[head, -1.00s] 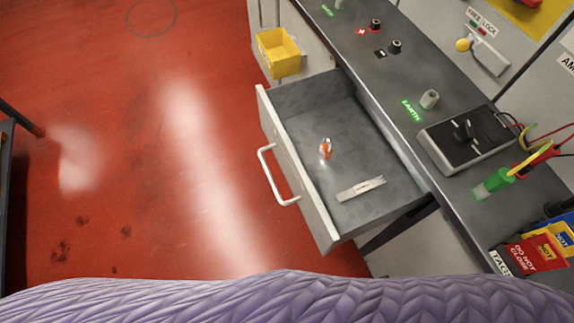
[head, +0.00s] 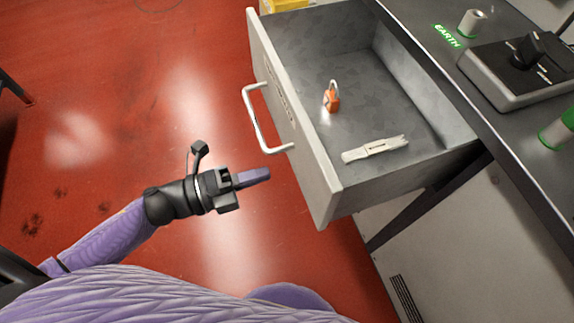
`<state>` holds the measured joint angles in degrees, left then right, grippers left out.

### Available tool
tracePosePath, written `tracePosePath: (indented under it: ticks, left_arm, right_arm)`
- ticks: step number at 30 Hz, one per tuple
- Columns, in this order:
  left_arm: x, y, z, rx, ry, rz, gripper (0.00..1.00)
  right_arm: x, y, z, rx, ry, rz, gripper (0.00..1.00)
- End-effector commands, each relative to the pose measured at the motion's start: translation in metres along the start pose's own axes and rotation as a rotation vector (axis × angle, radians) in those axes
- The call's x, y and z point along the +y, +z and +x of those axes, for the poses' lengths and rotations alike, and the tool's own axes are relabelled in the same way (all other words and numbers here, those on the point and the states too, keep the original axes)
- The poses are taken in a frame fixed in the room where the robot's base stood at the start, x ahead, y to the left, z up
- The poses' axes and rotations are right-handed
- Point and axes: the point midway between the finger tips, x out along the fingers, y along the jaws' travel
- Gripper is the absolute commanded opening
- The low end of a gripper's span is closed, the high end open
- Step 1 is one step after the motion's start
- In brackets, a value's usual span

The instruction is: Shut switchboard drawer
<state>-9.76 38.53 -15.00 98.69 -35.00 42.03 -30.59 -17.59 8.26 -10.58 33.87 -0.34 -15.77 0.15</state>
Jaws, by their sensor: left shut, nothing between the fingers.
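The switchboard drawer (head: 288,122) stands pulled out from under the grey bench top, its light front panel facing left. A white bar handle (head: 258,122) is fixed to that front. Inside the drawer lie an orange padlock (head: 332,101) and a pale flat tool (head: 374,149). My left gripper (head: 268,175) is shut and empty, its purple fingertips pointing right, a little left of the drawer's front panel and below the handle in the picture. It appears apart from both. My right gripper is not in view.
The bench top (head: 424,47) carries a black-topped box (head: 515,70), a grey knob (head: 472,22) by a green EARTH label and a green item (head: 560,131). A yellow bin (head: 284,5) shows at the top. The red floor (head: 100,110) left of the drawer is clear.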

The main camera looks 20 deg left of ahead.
Motion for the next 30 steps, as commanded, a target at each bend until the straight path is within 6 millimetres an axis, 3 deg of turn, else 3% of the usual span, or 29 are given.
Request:
tracePosePath:
  ticks: [3,9,24,30]
  left_arm:
    - [0.002,0.0,0.023,0.001,-0.002,0.0,0.0]
    - [0.001,0.0,0.048,-0.001,0.0,0.0,0.0]
    - [0.0,0.0,0.053,-0.002,0.001,-0.002,0.0]
    - [-0.001,0.001,0.066,-0.001,-0.001,-0.001,0.0]
  right_arm:
    - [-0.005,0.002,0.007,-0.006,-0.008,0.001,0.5]
    - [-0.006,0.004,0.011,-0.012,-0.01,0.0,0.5]
    - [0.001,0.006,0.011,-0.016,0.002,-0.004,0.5]
    - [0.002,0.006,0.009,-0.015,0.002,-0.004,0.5]
